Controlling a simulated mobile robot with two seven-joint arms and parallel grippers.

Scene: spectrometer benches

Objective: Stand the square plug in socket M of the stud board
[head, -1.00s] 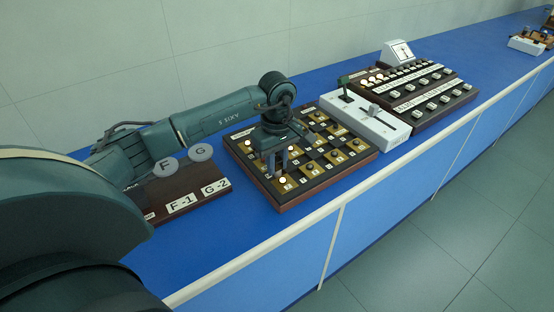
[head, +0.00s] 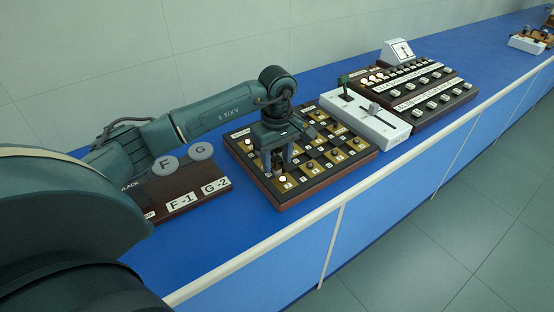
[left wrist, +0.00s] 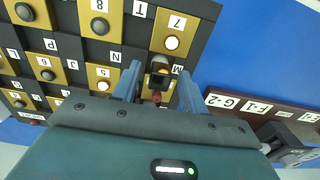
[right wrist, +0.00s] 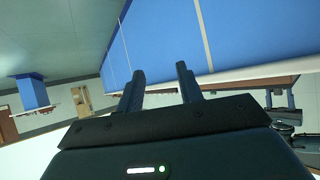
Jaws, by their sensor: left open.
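The stud board (head: 290,204) is a dark and gold checkered board with lettered and numbered squares. My left gripper (head: 278,170) points down over its near left part. In the left wrist view, the open fingers stand either side of a small dark block (left wrist: 160,66), which looks like the square plug. The block is beside the M label (left wrist: 177,70) and appears to be at socket M. I cannot tell how deep it sits or whether a finger touches it. My right gripper (right wrist: 160,73) is open and empty, away from the board.
A plinth with F-1 and G-2 labels (head: 183,204) and round discs is left of the board. A white lever box (head: 365,123) and dark panels with rows of buttons (head: 420,95) are to its right. Round studs, such as the white one by label 7 (left wrist: 171,43), are near the fingers.

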